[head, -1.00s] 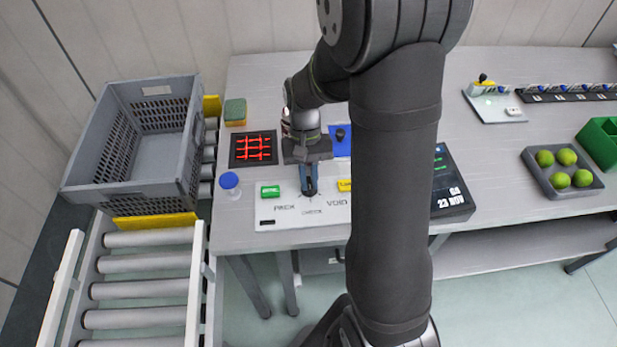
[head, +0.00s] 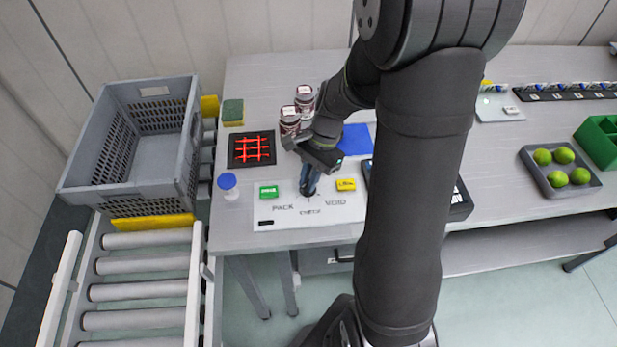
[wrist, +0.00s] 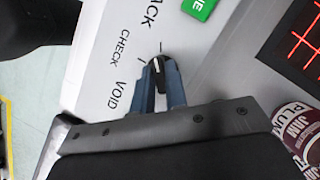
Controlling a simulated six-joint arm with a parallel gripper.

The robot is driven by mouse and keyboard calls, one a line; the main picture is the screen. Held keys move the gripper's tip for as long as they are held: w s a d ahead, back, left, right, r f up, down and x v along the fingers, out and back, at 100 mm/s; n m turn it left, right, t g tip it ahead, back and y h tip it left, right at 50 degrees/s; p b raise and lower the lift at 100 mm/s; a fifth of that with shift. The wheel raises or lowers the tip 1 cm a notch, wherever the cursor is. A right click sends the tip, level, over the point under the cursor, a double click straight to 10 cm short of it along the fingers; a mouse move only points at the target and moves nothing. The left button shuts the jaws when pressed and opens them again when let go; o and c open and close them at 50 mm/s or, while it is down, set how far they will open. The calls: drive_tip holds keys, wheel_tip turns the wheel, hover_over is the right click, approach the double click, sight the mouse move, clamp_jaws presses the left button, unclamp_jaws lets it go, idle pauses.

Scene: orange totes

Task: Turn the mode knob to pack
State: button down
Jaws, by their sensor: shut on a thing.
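The mode knob (wrist: 156,68) is a small dark knob with a white pointer line, on a white panel (head: 262,222) marked PACK, CHECK and VOID. My gripper (wrist: 159,82) is shut on the knob, with a blue-grey finger on each side. In the wrist view the pointer lies between the tick towards CHECK and the tick towards PACK; its exact setting is hard to tell. In the head view my gripper (head: 309,188) reaches down to the panel from the upper right, tilted, and hides most of the knob.
A green button (head: 269,191) and a yellow button (head: 346,184) flank the knob. Close by are a blue-capped bottle (head: 228,184), a black tray with a red grid (head: 251,149) and jam jars (head: 290,119). A grey crate (head: 150,140) stands left on rollers.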

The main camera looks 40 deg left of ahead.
drive_tip(key=shift+m+y, duration=0.4)
drive_tip(key=shift+m, duration=0.7)
drive_tip(key=c, duration=1.4)
unclamp_jaws()
drive_tip(key=shift+c, duration=0.2)
drive_tip(key=shift+w+r, duration=0.1)
drive_tip(key=v, duration=1.7)
drive_tip(key=shift+r, duration=0.15)
drive_tip(key=shift+s+d, duration=0.1)
drive_tip(key=shift+s, duration=0.1)
drive_tip(key=x, duration=1.7)
drive_tip(key=shift+w+f, duration=0.1)
drive_tip(key=shift+f, duration=0.2)
